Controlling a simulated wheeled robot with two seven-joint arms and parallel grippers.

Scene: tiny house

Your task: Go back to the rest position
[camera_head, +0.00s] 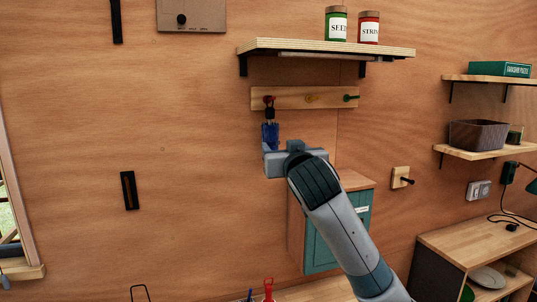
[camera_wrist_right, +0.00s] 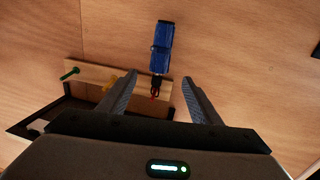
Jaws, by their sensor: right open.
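My right gripper (camera_head: 278,160) is raised in front of the wooden wall, just below the peg rail (camera_head: 291,98). In the right wrist view my right gripper (camera_wrist_right: 158,85) is open, its two fingers apart with nothing gripped between them. A blue item (camera_head: 270,136) hangs by a dark clip from the red peg at the left end of the rail. The blue item (camera_wrist_right: 163,40) shows beyond the fingertips in the wrist view, apart from them. My left gripper is not in view.
Above the rail is a shelf (camera_head: 325,47) with a green tin (camera_head: 336,25) and a red tin (camera_head: 368,28). A teal-doored cabinet (camera_head: 322,238) is behind my right arm. Shelves with a grey basket (camera_head: 478,135) and a desk (camera_head: 480,243) are at the right. The left wall is mostly clear.

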